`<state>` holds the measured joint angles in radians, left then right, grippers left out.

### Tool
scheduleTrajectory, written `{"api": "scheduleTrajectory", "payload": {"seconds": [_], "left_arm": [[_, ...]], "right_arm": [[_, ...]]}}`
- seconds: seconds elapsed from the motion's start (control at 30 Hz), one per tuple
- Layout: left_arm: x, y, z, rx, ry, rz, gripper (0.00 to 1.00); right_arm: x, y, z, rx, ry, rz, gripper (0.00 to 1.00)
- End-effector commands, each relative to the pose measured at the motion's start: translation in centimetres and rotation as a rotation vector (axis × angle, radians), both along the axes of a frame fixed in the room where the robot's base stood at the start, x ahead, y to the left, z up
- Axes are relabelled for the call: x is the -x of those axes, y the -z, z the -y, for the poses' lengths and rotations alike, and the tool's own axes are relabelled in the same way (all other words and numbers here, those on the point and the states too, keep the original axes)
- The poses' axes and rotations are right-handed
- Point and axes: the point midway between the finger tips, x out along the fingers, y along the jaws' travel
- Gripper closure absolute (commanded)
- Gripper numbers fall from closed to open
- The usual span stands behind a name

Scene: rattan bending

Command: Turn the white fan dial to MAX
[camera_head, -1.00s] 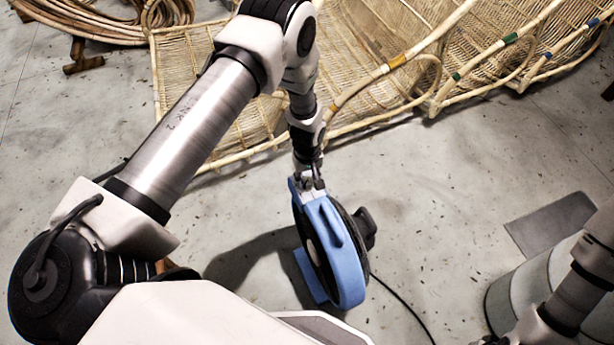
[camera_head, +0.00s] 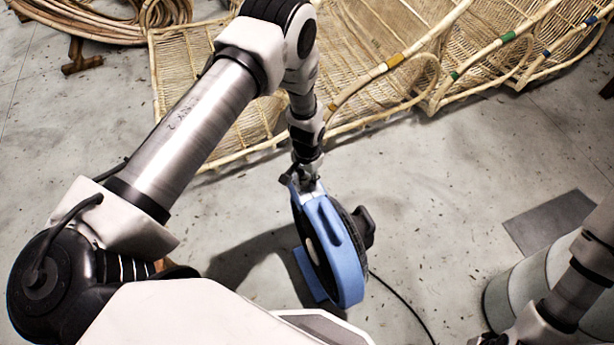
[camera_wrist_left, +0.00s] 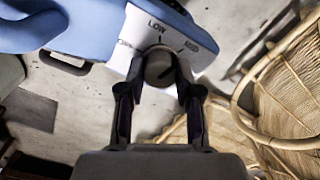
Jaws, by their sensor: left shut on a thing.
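The blue fan (camera_head: 345,262) stands on the floor below my left arm in the head view. Its blue housing (camera_wrist_left: 95,25) also shows in the left wrist view, with a pale control panel (camera_wrist_left: 135,32) printed LOW at the top and blurred marks on either side. My left gripper (camera_wrist_left: 157,82) is shut on the dial, one finger on each side; in the head view the gripper (camera_head: 304,182) is at the fan's top. The dial is too small to see in the head view. My right gripper is out of view.
Woven rattan furniture (camera_head: 380,85) lies behind the fan, close beyond my left wrist. A black cord (camera_head: 402,300) runs from the fan across the floor. A grey drum (camera_head: 510,295) stands at the right near my right arm. Open floor lies right of the fan.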

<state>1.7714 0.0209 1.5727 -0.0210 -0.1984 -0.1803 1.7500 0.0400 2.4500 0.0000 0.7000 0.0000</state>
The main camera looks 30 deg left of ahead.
Motion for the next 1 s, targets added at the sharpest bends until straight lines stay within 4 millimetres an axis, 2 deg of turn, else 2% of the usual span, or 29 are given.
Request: {"api": "scheduleTrajectory", "payload": {"seconds": [1.0], "left_arm": [[0.26, 0.06, 0.27, 0.0, 0.957, -0.001, 1.0]], "right_arm": [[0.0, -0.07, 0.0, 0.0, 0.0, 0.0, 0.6]]}}
